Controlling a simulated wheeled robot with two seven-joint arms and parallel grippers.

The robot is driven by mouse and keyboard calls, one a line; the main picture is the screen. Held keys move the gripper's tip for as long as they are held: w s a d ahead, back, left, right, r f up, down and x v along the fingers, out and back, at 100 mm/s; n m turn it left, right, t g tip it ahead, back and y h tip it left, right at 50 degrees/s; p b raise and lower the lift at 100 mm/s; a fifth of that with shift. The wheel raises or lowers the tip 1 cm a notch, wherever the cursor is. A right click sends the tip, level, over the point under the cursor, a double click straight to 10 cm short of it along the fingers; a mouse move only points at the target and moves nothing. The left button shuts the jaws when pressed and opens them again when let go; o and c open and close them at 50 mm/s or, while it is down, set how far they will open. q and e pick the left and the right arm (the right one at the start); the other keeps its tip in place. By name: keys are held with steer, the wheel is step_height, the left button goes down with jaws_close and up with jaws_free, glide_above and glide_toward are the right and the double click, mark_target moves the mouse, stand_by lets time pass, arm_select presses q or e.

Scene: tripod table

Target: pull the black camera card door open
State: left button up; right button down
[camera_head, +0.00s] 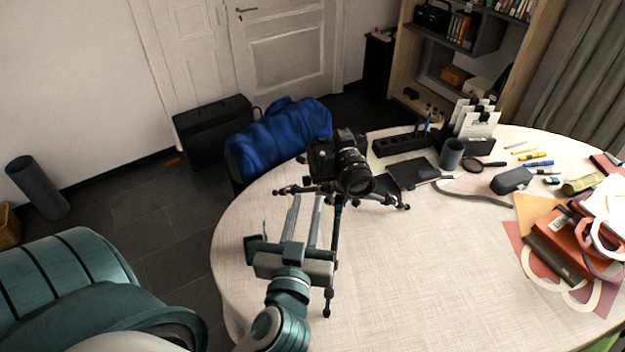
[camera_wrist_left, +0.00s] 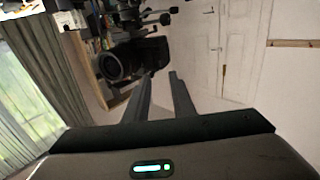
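The black camera (camera_head: 322,160) sits on a small tripod (camera_head: 338,225) at the table's left side, its lens (camera_head: 356,172) facing right and toward me. The card door cannot be made out on its dark body. My left gripper (camera_head: 307,199) is open and empty, with two parallel fingers pointing toward the camera and a gap before its body. In the left wrist view the camera (camera_wrist_left: 148,52) shows upside down beyond and to the left of the left gripper (camera_wrist_left: 159,76), with its lens (camera_wrist_left: 110,67) at left. My right gripper is out of view.
The table (camera_head: 420,270) is clear at front. A black tablet-like item (camera_head: 412,174), a dark cup (camera_head: 452,153) and a black organizer (camera_head: 402,144) lie right of the camera. Books and papers (camera_head: 560,245) fill the right side.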

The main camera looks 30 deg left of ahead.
mark_target(314, 169)
arm_select(q)
steer(key=p+x, duration=0.3)
steer(key=x, duration=0.4)
steer(key=shift+w+a+r, duration=0.1)
steer(key=shift+w+a, duration=0.1)
steer(key=shift+w, duration=0.15)
steer(key=shift+w+a, duration=0.2)
steer(key=shift+w, duration=0.2)
